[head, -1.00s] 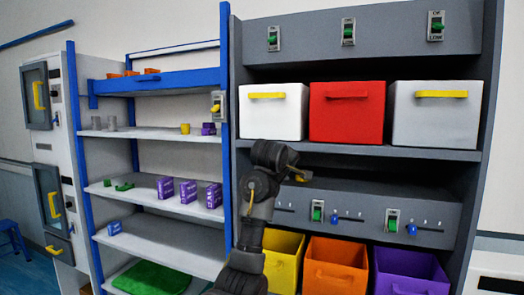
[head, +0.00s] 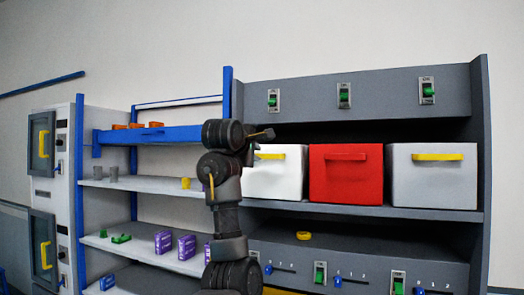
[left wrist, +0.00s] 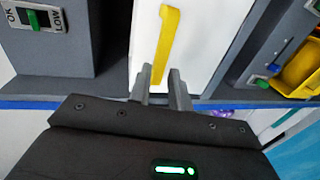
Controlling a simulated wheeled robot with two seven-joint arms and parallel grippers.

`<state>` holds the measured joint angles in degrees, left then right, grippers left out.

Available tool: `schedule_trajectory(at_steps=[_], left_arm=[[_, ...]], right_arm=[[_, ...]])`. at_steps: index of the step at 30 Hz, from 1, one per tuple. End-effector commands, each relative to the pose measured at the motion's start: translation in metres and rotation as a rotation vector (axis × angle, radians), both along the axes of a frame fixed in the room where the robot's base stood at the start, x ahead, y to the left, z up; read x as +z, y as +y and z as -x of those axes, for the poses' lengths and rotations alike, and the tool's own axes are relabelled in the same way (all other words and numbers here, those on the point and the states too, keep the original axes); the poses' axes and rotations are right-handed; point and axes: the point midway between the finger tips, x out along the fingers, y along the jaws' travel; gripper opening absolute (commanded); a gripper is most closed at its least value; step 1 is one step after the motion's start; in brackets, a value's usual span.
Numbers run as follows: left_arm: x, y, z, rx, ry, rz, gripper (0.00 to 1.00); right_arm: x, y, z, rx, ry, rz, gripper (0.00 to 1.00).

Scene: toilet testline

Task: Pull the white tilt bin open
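The white tilt bin (head: 277,176) with a yellow handle (head: 270,156) sits at the left of the upper bin row, closed. My left gripper (head: 270,134) is in front of the bin's left side, near its top edge; my arm hides part of the bin. In the left wrist view, the white bin front (left wrist: 197,40) and yellow handle (left wrist: 165,45) are close ahead. The two grey fingers (left wrist: 160,82) stand apart, with the handle's near end between or just beyond their tips. Contact cannot be told. My right gripper is not in view.
A red bin (head: 346,180) and a light grey bin (head: 433,180) with a yellow handle stand to the right. Switches (head: 344,95) line the panel above. A blue-framed shelf (head: 165,136) stands left.

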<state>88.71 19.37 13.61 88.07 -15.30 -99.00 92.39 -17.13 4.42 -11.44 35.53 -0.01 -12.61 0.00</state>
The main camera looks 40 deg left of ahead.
Motion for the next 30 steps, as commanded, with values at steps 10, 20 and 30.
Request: schedule_trajectory(at_steps=[10, 20, 30], left_arm=[[-0.008, 0.017, -0.047, 0.001, 0.002, 0.000, 0.20], [-0.012, 0.019, -0.053, 0.000, -0.001, -0.001, 0.20], [-0.012, 0.018, -0.053, 0.000, 0.001, -0.002, 0.00]], right_arm=[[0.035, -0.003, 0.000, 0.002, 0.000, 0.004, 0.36], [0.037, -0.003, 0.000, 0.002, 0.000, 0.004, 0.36], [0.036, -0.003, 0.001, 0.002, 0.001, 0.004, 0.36]])
